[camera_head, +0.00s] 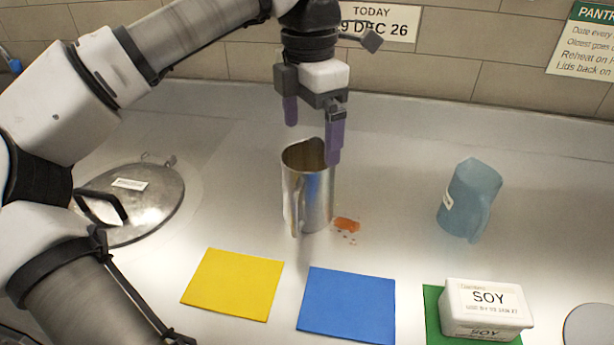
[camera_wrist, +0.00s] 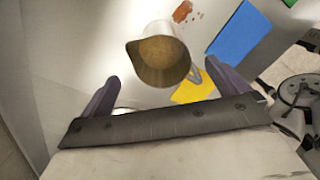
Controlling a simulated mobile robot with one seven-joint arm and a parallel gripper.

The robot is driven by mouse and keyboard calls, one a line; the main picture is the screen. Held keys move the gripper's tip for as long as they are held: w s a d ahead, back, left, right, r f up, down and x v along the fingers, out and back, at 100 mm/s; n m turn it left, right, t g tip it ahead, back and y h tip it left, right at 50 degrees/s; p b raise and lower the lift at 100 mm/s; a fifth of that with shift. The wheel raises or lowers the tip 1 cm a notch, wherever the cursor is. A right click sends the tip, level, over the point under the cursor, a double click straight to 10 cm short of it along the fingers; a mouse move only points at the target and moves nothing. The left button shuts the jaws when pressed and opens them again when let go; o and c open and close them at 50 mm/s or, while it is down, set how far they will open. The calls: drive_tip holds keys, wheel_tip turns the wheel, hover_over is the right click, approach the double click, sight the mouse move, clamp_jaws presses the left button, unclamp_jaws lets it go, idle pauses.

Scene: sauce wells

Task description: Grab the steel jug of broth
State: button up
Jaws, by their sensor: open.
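The steel jug (camera_head: 308,200) stands upright on the steel counter, near the middle of the head view. In the wrist view the jug (camera_wrist: 160,58) is seen from above, with brownish broth inside and its handle toward the lower right. My gripper (camera_head: 312,135) is open and points down, above and slightly behind the jug. Its purple fingers are apart, and the right finger overlaps the jug's rim in the head view. In the wrist view the fingers (camera_wrist: 168,88) lie to either side below the jug, with nothing between them.
An orange spill (camera_head: 347,224) lies right of the jug. A blue jug (camera_head: 468,200) stands farther right. Yellow (camera_head: 232,284) and blue (camera_head: 348,304) mats lie in front, with a soy tub (camera_head: 486,308) on a green mat (camera_head: 433,320). A steel lid (camera_head: 150,200) lies left.

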sight(304, 168)
drive_tip(key=f, duration=0.4)
drive_tip(key=s+a+f, duration=0.1)
drive_tip(key=f, duration=0.1)
drive_tip(key=shift+p, duration=0.4)
drive_tip(key=shift+w+d+f, duration=0.1)
drive_tip(key=shift+f, duration=0.55)
drive_tip(key=c, duration=1.8)
